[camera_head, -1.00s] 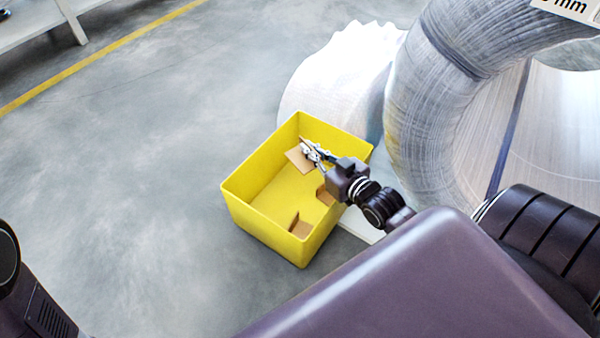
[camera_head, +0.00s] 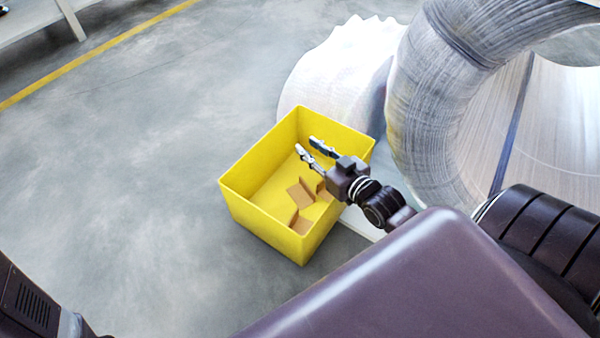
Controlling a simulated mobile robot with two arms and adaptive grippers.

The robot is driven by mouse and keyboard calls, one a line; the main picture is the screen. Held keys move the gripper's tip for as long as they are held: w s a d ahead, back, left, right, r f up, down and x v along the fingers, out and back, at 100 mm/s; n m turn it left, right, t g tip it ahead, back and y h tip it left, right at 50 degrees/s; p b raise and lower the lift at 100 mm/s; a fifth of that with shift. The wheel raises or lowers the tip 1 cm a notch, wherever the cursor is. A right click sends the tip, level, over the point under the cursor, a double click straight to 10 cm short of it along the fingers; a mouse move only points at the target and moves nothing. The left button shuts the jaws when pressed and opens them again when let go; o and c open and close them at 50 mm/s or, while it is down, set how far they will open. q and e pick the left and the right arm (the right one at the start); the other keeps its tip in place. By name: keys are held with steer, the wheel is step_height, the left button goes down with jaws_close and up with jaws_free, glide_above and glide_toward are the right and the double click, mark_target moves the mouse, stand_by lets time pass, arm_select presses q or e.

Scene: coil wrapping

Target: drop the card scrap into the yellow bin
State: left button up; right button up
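The yellow bin (camera_head: 262,219) stands on the floor in the middle of the head view, open at the top. Several brown card pieces lie inside it, and one card scrap (camera_head: 300,193) rests in the bin below my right gripper. My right gripper (camera_head: 309,146) is over the bin with its two fingers spread apart and nothing between them. My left arm shows only at the lower left edge; its gripper is out of the picture.
A large wrapped coil (camera_head: 425,115) stands at the right, just behind the bin. A white wrapped bundle (camera_head: 335,75) lies behind the bin. The grey floor (camera_head: 120,180) to the left is clear, with a yellow line (camera_head: 90,58) across it.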

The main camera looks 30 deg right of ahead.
steer(key=a+v, duration=0.1)
steer(key=v, duration=1.1)
steer(key=shift+d, duration=0.4)
steer(key=shift+r, duration=0.1)
